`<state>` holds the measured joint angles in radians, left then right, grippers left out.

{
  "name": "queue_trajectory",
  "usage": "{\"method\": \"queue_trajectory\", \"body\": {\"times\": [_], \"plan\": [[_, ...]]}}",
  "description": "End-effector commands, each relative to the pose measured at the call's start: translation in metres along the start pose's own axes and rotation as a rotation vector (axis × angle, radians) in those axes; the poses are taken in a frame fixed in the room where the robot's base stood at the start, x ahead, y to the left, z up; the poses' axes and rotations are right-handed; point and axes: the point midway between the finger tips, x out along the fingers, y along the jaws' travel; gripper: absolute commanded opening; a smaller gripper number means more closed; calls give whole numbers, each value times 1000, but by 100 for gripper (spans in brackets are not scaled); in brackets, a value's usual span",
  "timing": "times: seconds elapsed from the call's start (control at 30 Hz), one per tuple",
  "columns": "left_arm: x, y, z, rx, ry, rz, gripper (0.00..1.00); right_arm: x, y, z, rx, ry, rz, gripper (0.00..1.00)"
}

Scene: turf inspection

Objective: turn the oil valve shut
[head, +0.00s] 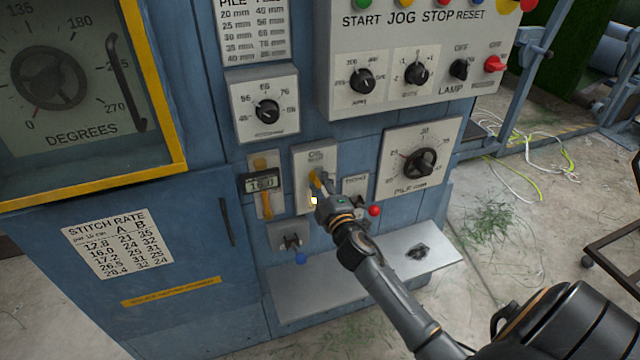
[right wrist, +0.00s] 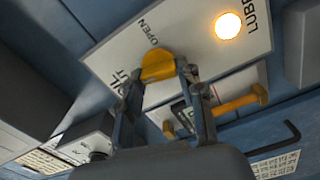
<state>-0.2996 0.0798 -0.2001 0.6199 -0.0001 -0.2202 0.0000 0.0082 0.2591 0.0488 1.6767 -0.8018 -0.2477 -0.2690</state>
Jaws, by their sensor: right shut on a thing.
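The oil valve's yellow handle (head: 316,180) is on a pale plate (head: 326,158) on the blue cabinet. It also shows in the right wrist view (right wrist: 158,64), close to the word OPEN on the plate (right wrist: 188,32). My right gripper (head: 318,190) is at the handle, its two fingers shut on it from both sides; in the right wrist view the gripper (right wrist: 161,76) shows the handle's end between the fingertips. A lamp (right wrist: 228,25) glows on the same plate beside LUBE lettering. The gripper partly covers the plate in the head view. My left gripper is not in view.
A dial plate (head: 420,160) is to the right, with a red knob (head: 374,210) nearby. Cables (head: 530,165) lie on the floor.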

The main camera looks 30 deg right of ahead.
Motion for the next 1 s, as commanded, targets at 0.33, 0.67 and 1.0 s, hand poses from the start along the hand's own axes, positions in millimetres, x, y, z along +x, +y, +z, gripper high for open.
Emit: {"method": "queue_trajectory", "body": {"times": [0.33,0.67,1.0], "plan": [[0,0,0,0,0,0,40,0,-2,0,-204,0,-1,6],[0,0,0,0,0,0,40,0,-2,0,-268,1,-2,6],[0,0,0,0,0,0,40,0,-2,0,-271,0,-2,6]]}}
